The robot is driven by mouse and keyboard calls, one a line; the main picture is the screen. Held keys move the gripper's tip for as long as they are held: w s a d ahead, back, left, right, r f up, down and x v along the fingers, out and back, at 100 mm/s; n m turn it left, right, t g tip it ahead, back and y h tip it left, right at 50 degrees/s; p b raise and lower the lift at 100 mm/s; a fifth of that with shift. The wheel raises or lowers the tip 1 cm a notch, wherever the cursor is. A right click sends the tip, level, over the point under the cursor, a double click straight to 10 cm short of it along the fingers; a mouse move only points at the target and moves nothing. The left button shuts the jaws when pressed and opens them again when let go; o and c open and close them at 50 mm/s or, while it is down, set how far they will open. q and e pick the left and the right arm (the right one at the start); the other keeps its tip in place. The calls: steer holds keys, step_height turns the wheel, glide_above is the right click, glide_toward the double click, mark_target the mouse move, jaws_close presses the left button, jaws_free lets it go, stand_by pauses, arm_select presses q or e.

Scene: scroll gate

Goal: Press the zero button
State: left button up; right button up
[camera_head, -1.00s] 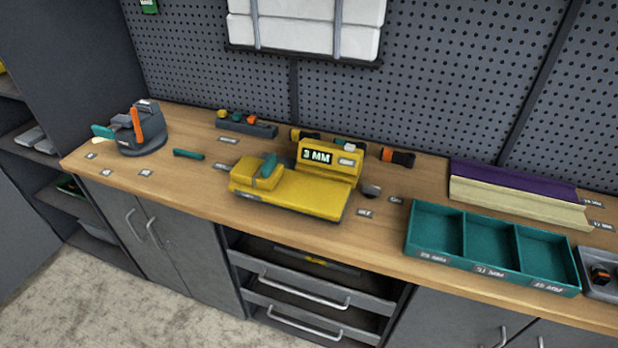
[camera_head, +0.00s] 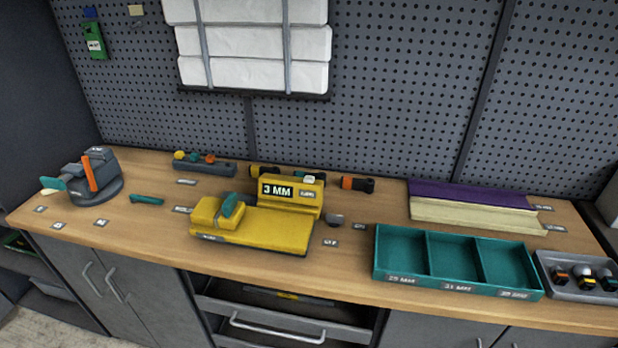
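A yellow measuring device (camera_head: 262,228) sits on the wooden bench left of the middle. Its raised back housing has a display (camera_head: 276,190) reading "3 MM". A small pale label or button (camera_head: 308,194) is on the housing right of the display; its text is too small to read, so I cannot tell whether it is the zero button. A yellow sliding block with a teal grip (camera_head: 230,206) is at the device's left end. Neither of my grippers is in view.
A grey clamp tool with an orange handle (camera_head: 92,173) stands at left. A teal three-compartment tray (camera_head: 455,288) and a grey tray of small parts (camera_head: 590,296) are at right. Purple and cream profiles (camera_head: 475,214) lie behind them.

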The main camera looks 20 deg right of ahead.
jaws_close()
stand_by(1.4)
